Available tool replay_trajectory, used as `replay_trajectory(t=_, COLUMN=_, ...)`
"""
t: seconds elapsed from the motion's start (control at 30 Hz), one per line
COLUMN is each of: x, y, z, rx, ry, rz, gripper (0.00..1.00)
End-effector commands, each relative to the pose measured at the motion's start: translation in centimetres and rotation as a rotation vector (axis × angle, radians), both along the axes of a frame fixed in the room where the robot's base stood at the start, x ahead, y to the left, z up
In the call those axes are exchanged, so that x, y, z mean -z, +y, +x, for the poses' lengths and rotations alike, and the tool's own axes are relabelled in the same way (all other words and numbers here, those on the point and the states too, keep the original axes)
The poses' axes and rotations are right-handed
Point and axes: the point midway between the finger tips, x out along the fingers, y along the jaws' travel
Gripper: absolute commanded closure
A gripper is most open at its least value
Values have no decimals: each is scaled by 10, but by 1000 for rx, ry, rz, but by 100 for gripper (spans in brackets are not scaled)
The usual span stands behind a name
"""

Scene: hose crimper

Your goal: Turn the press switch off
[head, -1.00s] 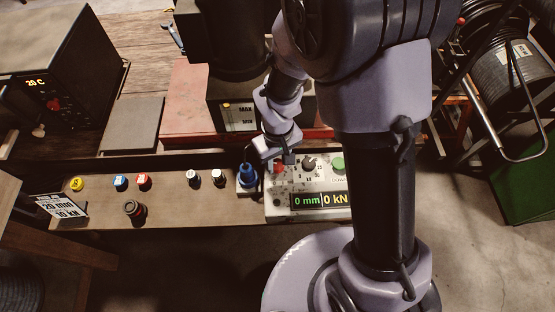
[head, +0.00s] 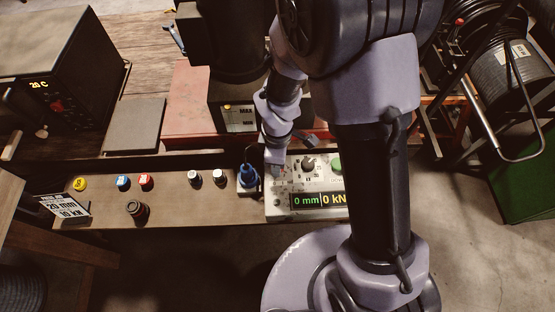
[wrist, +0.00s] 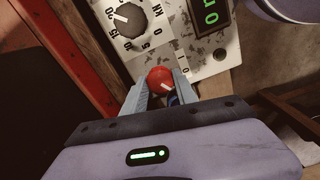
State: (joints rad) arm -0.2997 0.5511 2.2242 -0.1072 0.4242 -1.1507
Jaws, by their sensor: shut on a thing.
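The press switch is a red round knob (wrist: 160,77) with a white pointer line on the light grey press control panel (wrist: 170,45). In the wrist view my gripper (wrist: 161,84) has its two grey fingers on either side of the knob, shut on it. In the head view my gripper (head: 275,163) is at the left end of the control panel (head: 283,205) and hides the knob. The panel's display (head: 320,200) reads 0 mm and 0 kN. Small marks are printed beside the knob; I cannot read its setting surely.
A black dial (head: 309,164) and a green button (head: 337,166) are right of the switch. A blue fitting (head: 248,175) stands close at the left. Several coloured caps line the bench (head: 180,212). The dark press body (head: 236,118) stands behind.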

Motion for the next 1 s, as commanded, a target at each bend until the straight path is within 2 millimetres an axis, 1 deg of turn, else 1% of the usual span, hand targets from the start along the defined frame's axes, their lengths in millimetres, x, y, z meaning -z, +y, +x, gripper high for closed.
replay_trajectory(t=0.2, x=-1, y=0, z=1, rx=-118, ry=-2, rz=1, gripper=100)
replay_trajectory(t=0.4, x=-1, y=0, z=1, rx=-182, ry=-2, rz=1, gripper=100)
replay_trajectory(t=0.97, x=-1, y=0, z=1, rx=-211, ry=-3, rz=0, gripper=100)
replay_trajectory(t=1.0, x=-1, y=0, z=1, rx=-211, ry=-3, rz=0, gripper=64)
